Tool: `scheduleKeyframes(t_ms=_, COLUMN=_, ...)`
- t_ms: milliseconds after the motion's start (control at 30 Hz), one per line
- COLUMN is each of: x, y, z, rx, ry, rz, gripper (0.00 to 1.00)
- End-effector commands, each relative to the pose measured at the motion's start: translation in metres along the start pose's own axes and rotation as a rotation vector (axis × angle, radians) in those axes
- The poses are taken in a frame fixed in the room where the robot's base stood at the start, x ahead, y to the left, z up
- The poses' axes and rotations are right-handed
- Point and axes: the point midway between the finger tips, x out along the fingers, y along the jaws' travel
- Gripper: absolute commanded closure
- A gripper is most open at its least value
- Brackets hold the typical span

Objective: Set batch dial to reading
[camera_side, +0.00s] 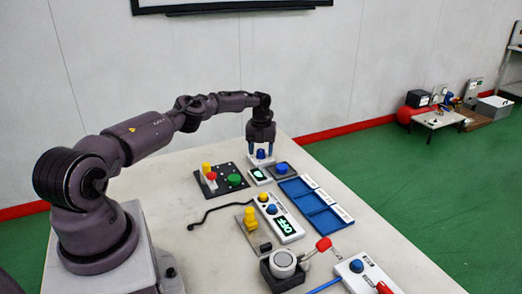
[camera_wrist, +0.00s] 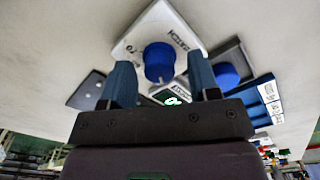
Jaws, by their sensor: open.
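The batch dial is a blue knob (camera_wrist: 159,62) on a white plate (camera_wrist: 150,25) lettered "BATCH". In the side view the knob (camera_side: 261,154) stands at the far end of the table, under my gripper. My gripper (camera_wrist: 160,82) is open, with one blue finger on each side of the knob in the wrist view. I cannot tell whether either finger touches it. A small display with green characters (camera_wrist: 172,98) is next to the plate; it also shows in the side view (camera_side: 260,175). Its reading is too small to make out.
A second blue knob (camera_side: 281,168) on a dark plate stands close to the right. A black button box (camera_side: 220,180) lies to the left. The left of the table is mostly clear.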

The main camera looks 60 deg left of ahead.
Motion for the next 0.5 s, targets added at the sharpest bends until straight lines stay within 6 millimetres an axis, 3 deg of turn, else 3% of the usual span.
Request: scheduleKeyframes(t_ms=500, x=-0.102, y=0.0, z=0.001, rx=-0.002, ry=-0.005, rz=-0.001, gripper=0.44)
